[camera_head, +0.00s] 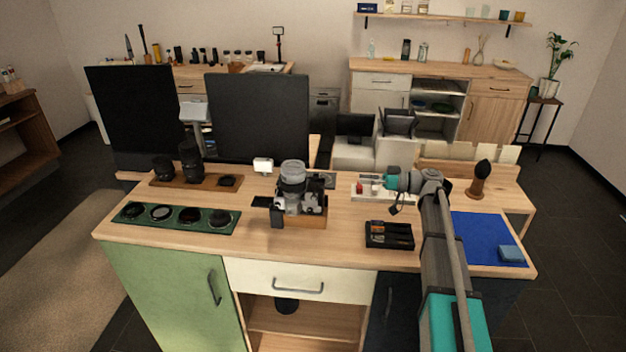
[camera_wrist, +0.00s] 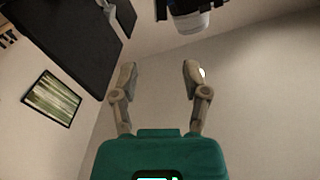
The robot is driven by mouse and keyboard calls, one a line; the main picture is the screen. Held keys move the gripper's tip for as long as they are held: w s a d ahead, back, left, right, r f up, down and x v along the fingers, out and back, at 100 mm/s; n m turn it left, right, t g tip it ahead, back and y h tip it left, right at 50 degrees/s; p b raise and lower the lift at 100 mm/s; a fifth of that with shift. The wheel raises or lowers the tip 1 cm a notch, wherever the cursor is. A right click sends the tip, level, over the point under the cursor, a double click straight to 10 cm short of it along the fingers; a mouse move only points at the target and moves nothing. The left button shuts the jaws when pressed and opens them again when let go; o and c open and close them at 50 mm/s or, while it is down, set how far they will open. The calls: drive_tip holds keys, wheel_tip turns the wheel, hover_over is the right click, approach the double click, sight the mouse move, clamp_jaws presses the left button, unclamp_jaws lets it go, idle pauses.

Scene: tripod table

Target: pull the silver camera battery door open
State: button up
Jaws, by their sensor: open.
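The silver camera (camera_head: 314,199) with a large lens (camera_head: 292,172) stands on a small wooden block (camera_head: 308,218) near the middle of the table (camera_head: 335,245). Its battery door is too small to make out. A dark flat piece (camera_head: 262,201) shows at the camera's left; I cannot tell what it is. My gripper (camera_head: 369,181) is to the right of the camera, apart from it, pointing left. In the wrist view its two fingers (camera_wrist: 160,72) are spread with nothing between them. Part of a dark object with a pale cylinder (camera_wrist: 192,20), apparently the camera and lens, shows at the top edge.
A black tray of batteries (camera_head: 390,236) lies in front of my arm. A white tray (camera_head: 366,194) is under my gripper. Filters lie on a green mat (camera_head: 222,231) at left. A blue mat (camera_head: 474,232) and brush (camera_head: 479,181) are right. Dark panels (camera_head: 256,115) stand behind.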

sight(316, 177)
drive_tip(key=shift+a, duration=0.35)
drive_tip(key=a, duration=1.3)
drive_tip(key=shift+w+a, duration=0.35)
drive_tip(key=shift+d, duration=0.1)
clamp_jaws()
